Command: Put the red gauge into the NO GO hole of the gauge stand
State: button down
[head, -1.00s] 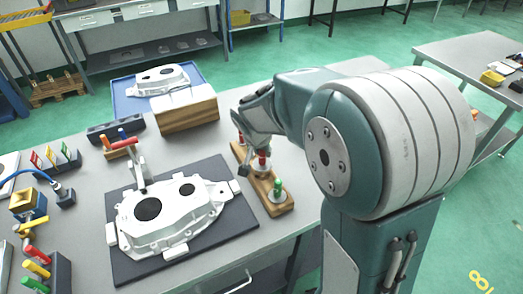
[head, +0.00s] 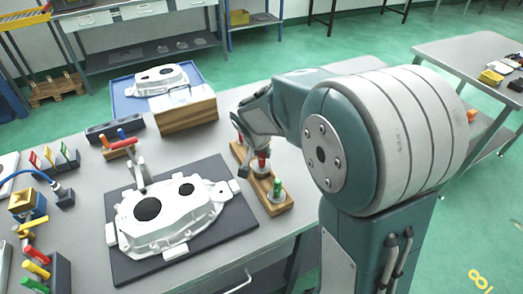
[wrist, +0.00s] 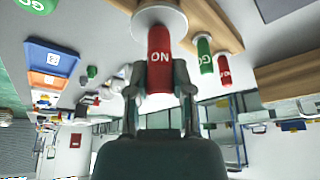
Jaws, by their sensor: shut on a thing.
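My gripper (wrist: 160,88) is shut on the red gauge (wrist: 160,50), with one finger on each side of its lettered handle. A white disc (wrist: 160,18) shows at the handle's end in the wrist view. In the head view, the red gauge (head: 262,163) is upright over the middle of the wooden gauge stand (head: 276,206), partly hidden by my gripper (head: 256,160). I cannot tell whether it sits in a hole or just above one. A green gauge (head: 277,187) stands upright at the stand's near end. Another red piece (head: 240,138) shows near the far end.
A white casting (head: 165,215) lies on a dark mat (head: 140,270) left of the stand. A wooden block (head: 188,115) stands behind it. A second casting lies on a blue tray (head: 130,108). Coloured tools stand at the left. Green GO (wrist: 205,57) and red (wrist: 223,70) gauges show in the wrist view.

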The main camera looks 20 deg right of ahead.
aim_at(261, 157)
jog(key=shift+f, duration=1.65)
jog(key=shift+c, duration=2.1)
grip_release()
jog(key=v, duration=1.2)
jog(key=shift+f, duration=0.1)
jog(key=s+d+r+n+t+y, duration=0.1)
jog(key=s+r+n, duration=0.1)
jog(key=s, duration=0.8)
jog(key=s+d+r+n+t+y, duration=0.1)
jog(key=s+r+n, duration=0.2)
jog(key=s, duration=0.7)
jog(key=shift+s+d+n, duration=0.2)
jog(key=shift+n, duration=0.7)
